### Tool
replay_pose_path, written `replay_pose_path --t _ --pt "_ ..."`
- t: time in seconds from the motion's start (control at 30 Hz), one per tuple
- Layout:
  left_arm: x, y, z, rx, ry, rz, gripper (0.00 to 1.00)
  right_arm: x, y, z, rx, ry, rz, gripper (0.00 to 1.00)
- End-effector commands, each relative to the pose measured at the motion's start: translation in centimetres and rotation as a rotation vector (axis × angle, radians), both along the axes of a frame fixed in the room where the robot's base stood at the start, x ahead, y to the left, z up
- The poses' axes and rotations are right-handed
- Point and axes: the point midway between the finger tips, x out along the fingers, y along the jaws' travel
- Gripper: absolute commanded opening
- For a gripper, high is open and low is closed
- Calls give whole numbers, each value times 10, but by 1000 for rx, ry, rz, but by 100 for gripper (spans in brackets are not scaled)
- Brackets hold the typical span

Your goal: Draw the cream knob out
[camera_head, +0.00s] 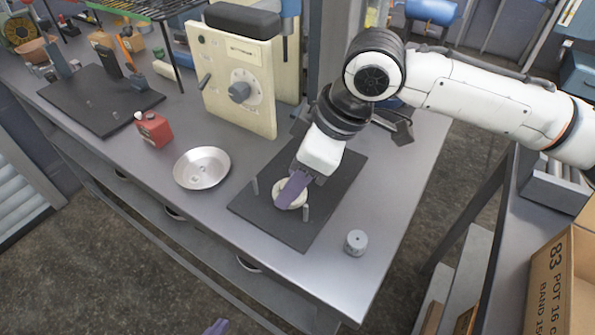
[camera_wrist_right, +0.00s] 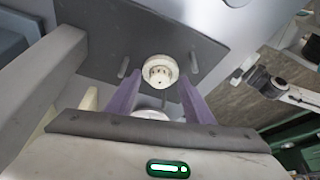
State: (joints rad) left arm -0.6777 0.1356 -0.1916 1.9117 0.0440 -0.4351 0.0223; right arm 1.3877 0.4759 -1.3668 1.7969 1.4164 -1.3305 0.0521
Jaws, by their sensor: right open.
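The cream knob (camera_wrist_right: 160,71) is a round, stepped piece on a dark board (camera_head: 265,218), between two short upright pegs. In the head view its pale rim (camera_head: 281,200) shows around my purple fingers, which hide its middle. My right gripper (camera_head: 293,190) reaches down over it from the right. In the right wrist view the two purple fingers of this gripper (camera_wrist_right: 158,98) are apart, with the knob in line with the gap, beyond the tips. I cannot tell any contact. Only a purple tip of my left gripper (camera_head: 215,327) shows at the bottom edge of the head view.
A shallow metal pan (camera_head: 202,168) and a red container (camera_head: 153,130) stand left of the board. A small grey cylinder (camera_head: 356,242) stands near the right front corner. A cream panel with a grey dial (camera_head: 239,91) stands behind. The bench front is clear.

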Motion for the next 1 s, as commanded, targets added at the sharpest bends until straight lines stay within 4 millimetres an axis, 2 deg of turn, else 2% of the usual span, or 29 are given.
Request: replay_pose_path --t 0.13,0.27,0.3,0.33,0.67,0.77,1.0 --pt "0 0 0 0 0 0 0 0 0 0 0 1 0 46" --pt "-1 0 0 0 2 0 0 0 0 0 0 1 0 24" --pt "-1 0 -1 1 3 0 0 0 0 0 0 1 0 46" --pt "-2 0 -1 1 4 0 0 0 0 0 0 1 0 48" --pt "-6 1 -4 1 13 0 0 0 -1 3 1 0 0 48" --pt "-6 1 -4 2 14 1 0 -1 -4 11 2 0 0 48" --pt "-7 1 -3 2 15 1 0 -6 -19 49 2 -2 1 48"
